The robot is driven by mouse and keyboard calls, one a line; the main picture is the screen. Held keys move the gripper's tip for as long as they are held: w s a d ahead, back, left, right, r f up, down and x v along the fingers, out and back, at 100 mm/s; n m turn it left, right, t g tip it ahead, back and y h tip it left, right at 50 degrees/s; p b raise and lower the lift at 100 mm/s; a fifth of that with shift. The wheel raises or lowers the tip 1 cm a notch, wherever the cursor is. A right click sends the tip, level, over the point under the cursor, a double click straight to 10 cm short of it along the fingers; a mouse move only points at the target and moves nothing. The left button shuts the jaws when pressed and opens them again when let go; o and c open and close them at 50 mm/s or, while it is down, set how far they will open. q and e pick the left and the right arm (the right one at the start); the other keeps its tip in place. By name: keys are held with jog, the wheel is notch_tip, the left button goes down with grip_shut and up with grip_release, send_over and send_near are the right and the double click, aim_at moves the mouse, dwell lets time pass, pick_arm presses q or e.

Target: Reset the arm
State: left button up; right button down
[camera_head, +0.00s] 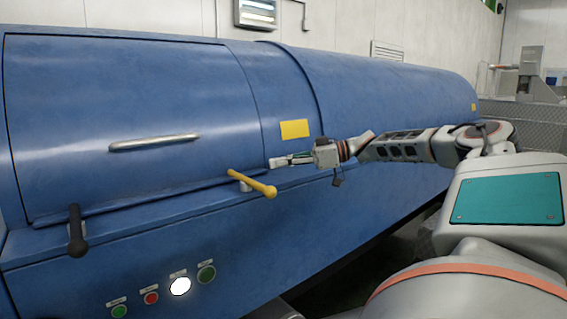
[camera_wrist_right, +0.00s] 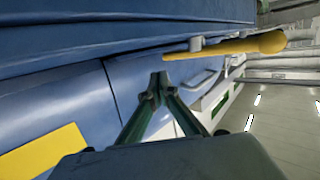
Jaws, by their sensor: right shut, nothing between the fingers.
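My right arm (camera_head: 400,147) reaches in from the right along the front of a large blue machine (camera_head: 350,85). My right gripper (camera_head: 272,162) is shut and empty, its fingertips together just above the machine's ledge. In the right wrist view the gripper (camera_wrist_right: 158,82) shows its two fingers meeting at the tips. A yellow lever (camera_head: 253,184) stands out from the ledge just left of and below the fingertips in the head view. The yellow lever (camera_wrist_right: 240,46) also shows beyond the fingertips in the wrist view, apart from them. My left gripper is not in view.
The machine has a closed cover with a metal handle (camera_head: 155,142) and a black lever (camera_head: 77,232) at the left. Below are a red button (camera_head: 151,298), green buttons (camera_head: 206,273) and a lit white one (camera_head: 180,286). A yellow label (camera_head: 294,129) is behind the gripper.

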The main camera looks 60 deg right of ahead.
jog(key=shift+s+d+r, duration=0.2)
jog(key=shift+s+d, duration=0.15)
jog(key=shift+s, duration=0.25)
jog(key=shift+f, duration=0.1)
